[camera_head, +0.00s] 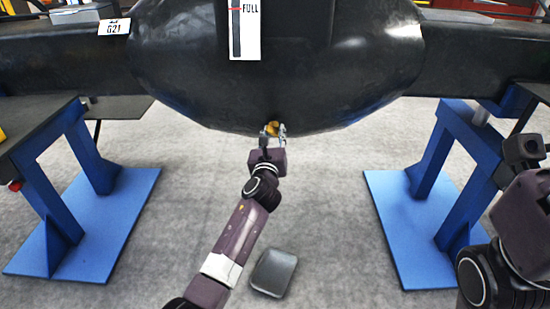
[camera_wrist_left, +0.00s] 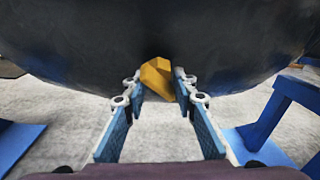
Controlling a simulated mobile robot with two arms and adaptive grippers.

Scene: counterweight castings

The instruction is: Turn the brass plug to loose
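The brass plug (camera_head: 272,128) sits at the lowest part of the big black casting (camera_head: 290,75). In the left wrist view the plug (camera_wrist_left: 157,78) is a yellow, faceted block, tilted, with a corner pointing down and to the right. My left gripper (camera_head: 273,131) reaches up to it from below. In the wrist view its two fingertips (camera_wrist_left: 157,84) are on either side of the plug and appear to be against it. The top of the plug meets the dark underside of the casting. Of my right arm, only links show at the right edge; its fingers are not visible.
Blue stands (camera_head: 60,215) and (camera_head: 440,150) hold up the casting's ends on the left and right. A grey tray-like piece (camera_head: 274,273) lies on the floor beside my left forearm. A FULL label (camera_head: 245,30) and a G21 tag (camera_head: 115,27) are on the casting. Floor between the stands is mostly clear.

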